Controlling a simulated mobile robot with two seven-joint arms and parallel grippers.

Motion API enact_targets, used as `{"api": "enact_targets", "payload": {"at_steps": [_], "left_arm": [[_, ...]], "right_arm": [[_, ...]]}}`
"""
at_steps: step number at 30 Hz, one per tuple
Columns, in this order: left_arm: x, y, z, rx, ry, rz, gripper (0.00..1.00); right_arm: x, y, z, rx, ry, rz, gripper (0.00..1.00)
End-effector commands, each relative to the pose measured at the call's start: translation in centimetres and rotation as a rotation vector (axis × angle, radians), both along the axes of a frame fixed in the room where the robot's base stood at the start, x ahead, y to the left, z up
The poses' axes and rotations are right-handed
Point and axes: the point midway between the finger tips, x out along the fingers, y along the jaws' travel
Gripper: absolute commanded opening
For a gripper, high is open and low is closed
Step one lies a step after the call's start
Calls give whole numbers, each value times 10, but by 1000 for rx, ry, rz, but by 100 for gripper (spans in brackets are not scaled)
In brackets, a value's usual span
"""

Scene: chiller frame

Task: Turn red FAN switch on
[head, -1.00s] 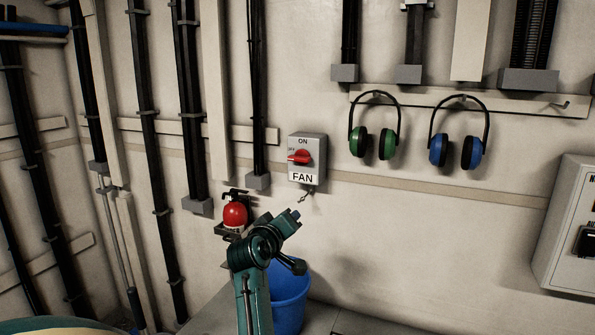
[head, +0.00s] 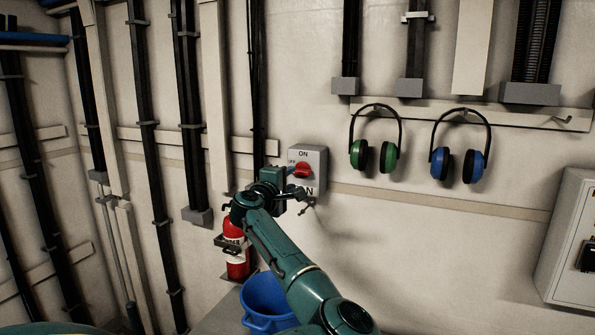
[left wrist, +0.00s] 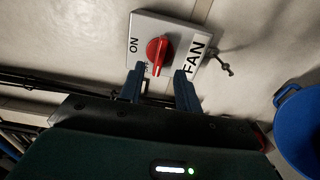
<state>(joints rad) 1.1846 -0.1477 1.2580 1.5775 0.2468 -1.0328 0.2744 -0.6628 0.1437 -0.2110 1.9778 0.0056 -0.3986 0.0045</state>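The grey FAN switch box (head: 318,168) is on the wall with a red knob (head: 302,171). In the head view the knob's handle points left toward the OFF mark, and ON is printed above it. My left gripper (head: 291,176) is at the box's left side and hides part of the FAN label. In the left wrist view the box (left wrist: 176,27) and red knob (left wrist: 157,52) are just beyond the two blue fingers (left wrist: 158,80). The fingers are apart, with the knob's handle end near the gap between them. Contact cannot be told. My right gripper is not in view.
A red fire extinguisher (head: 236,258) and a blue bucket (head: 266,296) are below the switch. Green ear muffs (head: 388,157) and blue ear muffs (head: 472,166) hang to the right. A small key-like piece (head: 308,207) hangs under the box. Cable runs line the wall at left.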

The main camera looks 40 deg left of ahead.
Motion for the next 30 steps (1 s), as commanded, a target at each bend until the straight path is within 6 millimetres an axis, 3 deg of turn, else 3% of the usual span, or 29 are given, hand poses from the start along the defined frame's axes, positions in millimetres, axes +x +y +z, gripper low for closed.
{"api": "enact_targets", "payload": {"at_steps": [6,12,24,30], "left_arm": [[34,11,2,-1,0,-1,34],[51,17,1,0,0,0,34],[57,18,0,1,-1,1,34],[57,18,0,1,0,1,19]], "right_arm": [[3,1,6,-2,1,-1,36],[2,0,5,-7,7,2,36],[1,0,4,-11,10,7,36],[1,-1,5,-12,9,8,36]]}}
